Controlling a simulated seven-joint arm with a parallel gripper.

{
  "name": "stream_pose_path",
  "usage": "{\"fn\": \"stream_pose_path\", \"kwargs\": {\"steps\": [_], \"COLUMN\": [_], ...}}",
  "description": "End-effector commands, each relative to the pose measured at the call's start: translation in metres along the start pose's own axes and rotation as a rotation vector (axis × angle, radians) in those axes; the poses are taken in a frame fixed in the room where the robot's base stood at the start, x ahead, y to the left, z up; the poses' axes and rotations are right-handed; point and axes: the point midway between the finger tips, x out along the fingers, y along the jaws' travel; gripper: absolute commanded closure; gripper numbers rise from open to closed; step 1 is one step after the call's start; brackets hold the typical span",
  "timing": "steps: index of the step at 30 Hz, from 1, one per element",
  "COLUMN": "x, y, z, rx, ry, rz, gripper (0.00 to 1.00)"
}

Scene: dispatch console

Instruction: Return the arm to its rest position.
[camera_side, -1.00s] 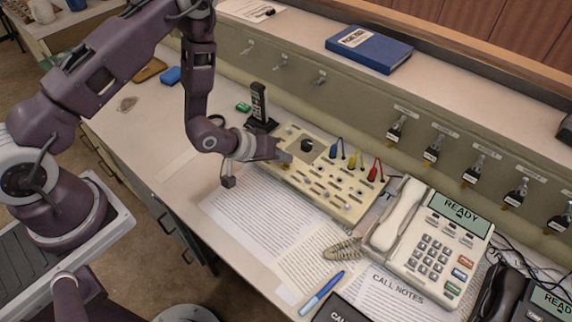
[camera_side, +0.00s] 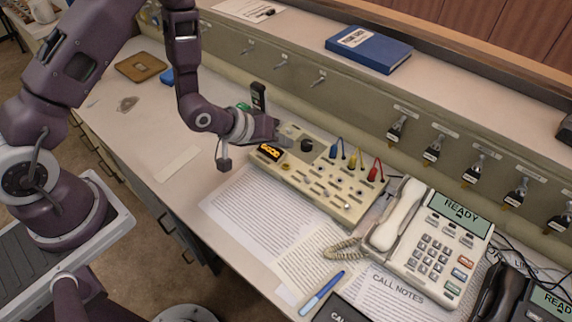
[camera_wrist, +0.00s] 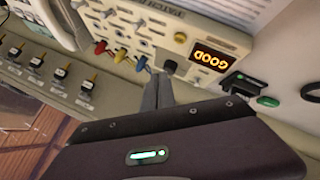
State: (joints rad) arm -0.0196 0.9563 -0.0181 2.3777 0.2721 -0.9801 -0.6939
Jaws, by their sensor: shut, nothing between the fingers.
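My gripper (camera_side: 284,138) is shut and empty. In the side view it hangs just above the far left end of the beige patch panel (camera_side: 345,208), near its black knob (camera_side: 307,145). I cannot tell whether the fingertips touch the panel. In the wrist view the closed fingers (camera_wrist: 158,92) point toward the panel (camera_wrist: 150,22), by the black knob (camera_wrist: 170,67). The panel's small display (camera_wrist: 214,57) is lit orange and reads GOOD. It also shows lit in the side view (camera_side: 270,152). Blue, yellow and red plugs (camera_wrist: 120,53) stand in the panel.
A beige desk phone (camera_side: 427,240) showing READY stands right of the panel. Papers (camera_side: 255,212) and a blue pen (camera_side: 321,293) lie in front. A blue binder (camera_side: 369,48) lies on the shelf. The desk's left part is fairly clear.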

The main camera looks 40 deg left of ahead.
Motion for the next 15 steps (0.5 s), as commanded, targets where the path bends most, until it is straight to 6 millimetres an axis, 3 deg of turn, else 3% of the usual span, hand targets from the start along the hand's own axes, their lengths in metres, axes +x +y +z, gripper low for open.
{"fn": "stream_pose_path", "kwargs": {"steps": [11,15], "x": [0.000,-0.023], "y": [0.000,0.012], "z": [0.000,-0.027], "rx": [0.001,0.072], "ry": [0.000,0.012], "rz": [-0.001,-0.041], "gripper": [1.00,1.00]}}
